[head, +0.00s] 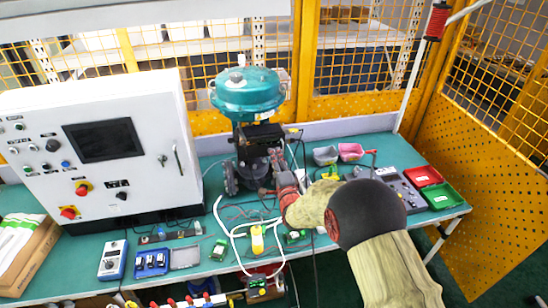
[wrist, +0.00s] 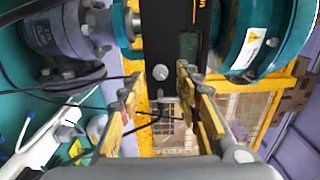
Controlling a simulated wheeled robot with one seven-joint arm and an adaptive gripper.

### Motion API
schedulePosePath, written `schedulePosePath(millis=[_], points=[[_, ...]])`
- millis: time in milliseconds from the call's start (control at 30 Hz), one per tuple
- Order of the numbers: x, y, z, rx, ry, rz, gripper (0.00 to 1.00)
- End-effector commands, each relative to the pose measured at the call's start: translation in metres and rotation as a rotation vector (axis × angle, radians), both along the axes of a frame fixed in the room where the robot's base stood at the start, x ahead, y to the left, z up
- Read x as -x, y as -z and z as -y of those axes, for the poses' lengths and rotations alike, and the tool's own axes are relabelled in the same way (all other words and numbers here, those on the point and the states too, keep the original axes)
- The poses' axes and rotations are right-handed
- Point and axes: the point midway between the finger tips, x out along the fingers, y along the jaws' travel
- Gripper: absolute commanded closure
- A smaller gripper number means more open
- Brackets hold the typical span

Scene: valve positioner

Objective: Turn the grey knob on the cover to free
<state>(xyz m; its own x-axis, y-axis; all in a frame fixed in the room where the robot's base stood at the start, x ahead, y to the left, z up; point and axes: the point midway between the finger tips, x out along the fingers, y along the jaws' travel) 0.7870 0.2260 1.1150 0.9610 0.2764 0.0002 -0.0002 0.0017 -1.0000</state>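The grey knob (wrist: 160,72) shows in the wrist view as a small round piece on the black cover (wrist: 172,25) of the positioner. In the head view the positioner (head: 258,135) is a dark box below the teal actuator (head: 248,92); I cannot make out the knob there. My gripper (wrist: 160,84) is open, with one yellow-padded finger on each side of the knob's line and a gap between them. No contact with the knob shows. In the head view my gripper (head: 280,172) is in front of the valve, partly hidden by my arm.
A white control cabinet (head: 100,150) stands on the left of the green bench. Cables and a white hose (head: 237,232) lie in front of the valve. Red (head: 422,176) and green (head: 440,196) trays sit at right. Yellow mesh fencing (head: 350,70) closes off the back.

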Motion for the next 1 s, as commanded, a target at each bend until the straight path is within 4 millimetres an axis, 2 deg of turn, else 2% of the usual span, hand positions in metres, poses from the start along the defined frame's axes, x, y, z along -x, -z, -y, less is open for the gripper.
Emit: schedulePosePath(millis=[200,500,1000], points=[[-0.017,0.0,-0.005,0.001,0.0,-0.001,0.66],[-0.019,0.0,-0.005,0.001,0.0,-0.001,0.66],[-0.019,0.0,-0.005,0.001,0.0,-0.001,0.94]])
